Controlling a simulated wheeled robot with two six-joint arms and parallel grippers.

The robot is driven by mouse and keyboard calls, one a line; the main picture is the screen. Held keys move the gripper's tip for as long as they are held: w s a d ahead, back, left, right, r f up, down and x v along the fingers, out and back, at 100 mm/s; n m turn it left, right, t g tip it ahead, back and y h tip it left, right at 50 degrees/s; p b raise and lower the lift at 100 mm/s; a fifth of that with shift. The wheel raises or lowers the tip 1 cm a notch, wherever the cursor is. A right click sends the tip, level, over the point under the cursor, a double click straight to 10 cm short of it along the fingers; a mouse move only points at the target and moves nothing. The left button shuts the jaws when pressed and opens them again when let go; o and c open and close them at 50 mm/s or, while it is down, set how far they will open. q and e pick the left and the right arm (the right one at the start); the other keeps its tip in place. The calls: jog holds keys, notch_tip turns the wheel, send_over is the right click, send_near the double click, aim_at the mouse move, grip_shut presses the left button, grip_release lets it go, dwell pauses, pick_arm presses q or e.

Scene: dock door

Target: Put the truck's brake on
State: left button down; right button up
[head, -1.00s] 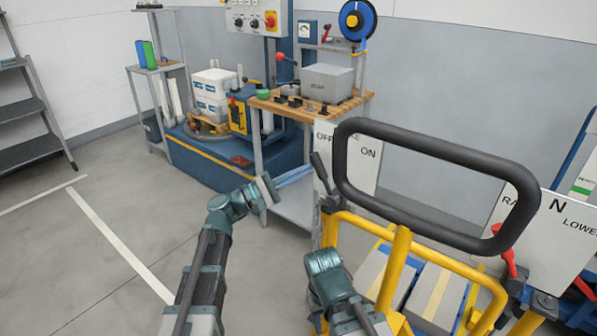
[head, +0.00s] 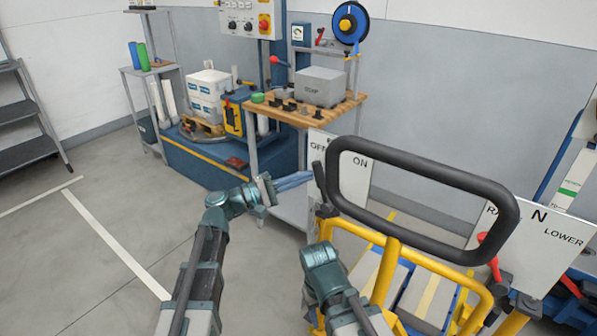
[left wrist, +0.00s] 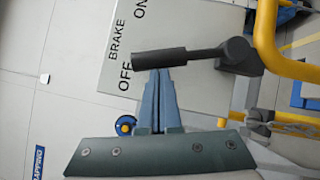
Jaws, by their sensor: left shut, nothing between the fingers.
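The truck's yellow frame (head: 455,268) with its black loop handle (head: 420,175) stands in front of me. The brake plate (head: 350,185), marked BRAKE, OFF and ON, is at its left. The dark brake lever (head: 319,182) leans toward the OFF side; in the left wrist view its grip (left wrist: 160,58) lies beside the word OFF. My left gripper (head: 308,177) is shut and empty. Its blue fingertips (left wrist: 158,74) are right at the grip's OFF side; I cannot tell if they touch. My right gripper is not visible; part of an arm of mine shows at bottom centre.
A plate marked N and LOWER (head: 545,250) with a red lever (head: 493,248) is at the truck's right. Behind stands a wooden-topped bench (head: 285,118) with a grey box (head: 320,86). The floor at left is clear up to the shelf (head: 30,110).

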aim_at(319, 176)
pick_arm(q)
jog(key=s+d+r+m+y+p, duration=0.1)
jog(key=p, duration=0.1)
jog(key=s+d+m+y+p, duration=0.1)
jog(key=m+p, duration=0.1)
jog(key=p, duration=0.1)
jog(key=s+d+r+m+g+p, duration=0.1)
jog(key=d+p, duration=0.1)
jog(key=shift+r+m+y, duration=0.35)
jog(key=shift+m+y, duration=0.05)
jog(key=shift+s+d+f+m+y+p, duration=0.2)
jog(key=shift+s+d+m+y+p, duration=0.5)
jog(key=shift+p, duration=0.25)
jog(key=shift+s+d+f+m+y+p, duration=0.15)
jog(key=shift+s+d+m+y+p, duration=0.3)
jog(key=shift+d+m+p, duration=0.35)
